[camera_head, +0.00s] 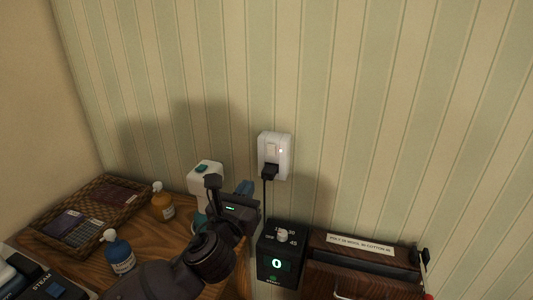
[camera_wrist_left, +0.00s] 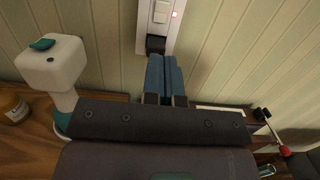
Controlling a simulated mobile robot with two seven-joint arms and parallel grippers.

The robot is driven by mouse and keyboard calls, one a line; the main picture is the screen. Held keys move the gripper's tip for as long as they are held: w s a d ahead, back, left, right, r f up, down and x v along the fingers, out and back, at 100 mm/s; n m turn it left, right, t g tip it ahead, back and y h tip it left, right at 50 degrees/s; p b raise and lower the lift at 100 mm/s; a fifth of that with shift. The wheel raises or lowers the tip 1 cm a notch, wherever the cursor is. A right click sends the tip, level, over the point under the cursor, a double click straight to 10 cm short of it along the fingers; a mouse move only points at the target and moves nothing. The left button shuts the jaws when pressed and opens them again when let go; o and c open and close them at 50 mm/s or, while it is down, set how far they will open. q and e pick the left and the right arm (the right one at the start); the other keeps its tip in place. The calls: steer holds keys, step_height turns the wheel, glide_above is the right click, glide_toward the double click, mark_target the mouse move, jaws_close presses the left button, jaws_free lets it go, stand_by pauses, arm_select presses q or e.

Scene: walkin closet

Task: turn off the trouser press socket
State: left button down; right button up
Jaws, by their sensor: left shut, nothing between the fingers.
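The white wall socket (camera_head: 274,143) has a rocker switch on its upper part and a small lit indicator beside it. A black plug (camera_head: 270,172) sits in its lower part, with a cable running down. The socket (camera_wrist_left: 144,28) also shows at the top of the left wrist view, its light glowing reddish. My left gripper (camera_head: 246,188) is shut and empty, just below and left of the socket. Its blue fingers (camera_wrist_left: 165,62) point up toward the plug in the left wrist view; whether they touch it I cannot tell. My right gripper is not in view.
A wicker tray (camera_head: 82,205) and smaller bottles stand further left.

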mark_target(269, 147)
arm_select(q)
steer(key=b+x, duration=0.2)
steer(key=x, duration=1.2)
steer(key=shift+r, duration=0.1)
